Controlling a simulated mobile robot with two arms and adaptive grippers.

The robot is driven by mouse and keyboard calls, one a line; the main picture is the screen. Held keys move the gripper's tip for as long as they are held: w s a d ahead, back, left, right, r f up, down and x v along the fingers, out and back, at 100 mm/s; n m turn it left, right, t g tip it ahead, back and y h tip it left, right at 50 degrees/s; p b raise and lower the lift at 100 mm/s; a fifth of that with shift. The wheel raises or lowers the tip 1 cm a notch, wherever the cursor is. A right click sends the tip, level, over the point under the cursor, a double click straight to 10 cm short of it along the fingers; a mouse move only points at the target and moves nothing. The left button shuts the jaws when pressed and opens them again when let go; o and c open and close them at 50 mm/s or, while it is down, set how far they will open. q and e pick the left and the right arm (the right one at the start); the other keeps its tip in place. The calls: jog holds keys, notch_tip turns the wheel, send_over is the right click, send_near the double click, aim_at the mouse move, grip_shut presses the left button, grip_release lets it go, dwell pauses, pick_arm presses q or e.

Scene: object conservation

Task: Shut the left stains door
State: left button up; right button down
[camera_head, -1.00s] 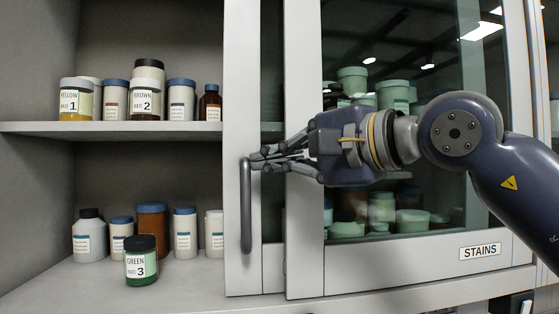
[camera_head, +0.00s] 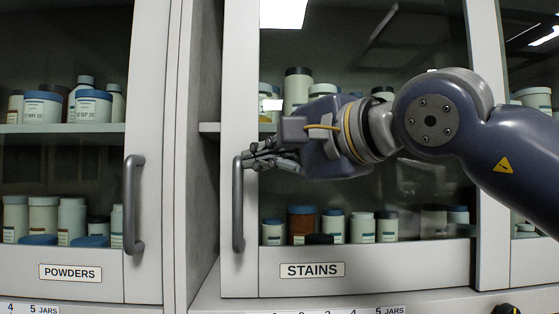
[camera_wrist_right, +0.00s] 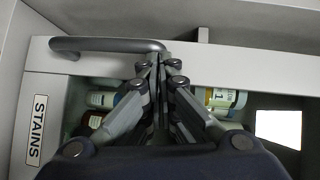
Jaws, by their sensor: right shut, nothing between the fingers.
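The left stains door (camera_head: 370,270) is a grey-framed glass panel with a STAINS label (camera_head: 312,270). It stands nearly across its opening, with a narrow gap (camera_head: 208,190) along its left edge showing the interior and a shelf end. Its grey upright handle (camera_head: 238,205) is on the left frame post. My right gripper (camera_head: 258,160) is shut and empty, its fingertips at the handle's upper end. In the right wrist view the fingertips (camera_wrist_right: 160,58) meet the end of the handle (camera_wrist_right: 105,45); exact contact is hard to tell. My left gripper is not in view.
Behind the glass stand several jars (camera_head: 302,222) on two levels. Left of the gap is a grey cabinet post (camera_head: 190,60), then the POWDERS door (camera_head: 145,280) with its own handle (camera_head: 131,205). Another stains panel's frame (camera_head: 490,255) is at the right.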

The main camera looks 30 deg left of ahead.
aim_at(236, 157)
jog(key=s+a, duration=0.2)
jog(key=a, duration=0.1)
jog(key=shift+s+a, duration=0.2)
jog(key=shift+s, duration=0.05)
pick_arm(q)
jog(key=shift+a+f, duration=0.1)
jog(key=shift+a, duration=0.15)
pick_arm(e)
jog(key=shift+s, duration=0.1)
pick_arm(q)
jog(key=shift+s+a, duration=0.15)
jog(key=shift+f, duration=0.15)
pick_arm(e)
jog(key=shift+d, duration=0.15)
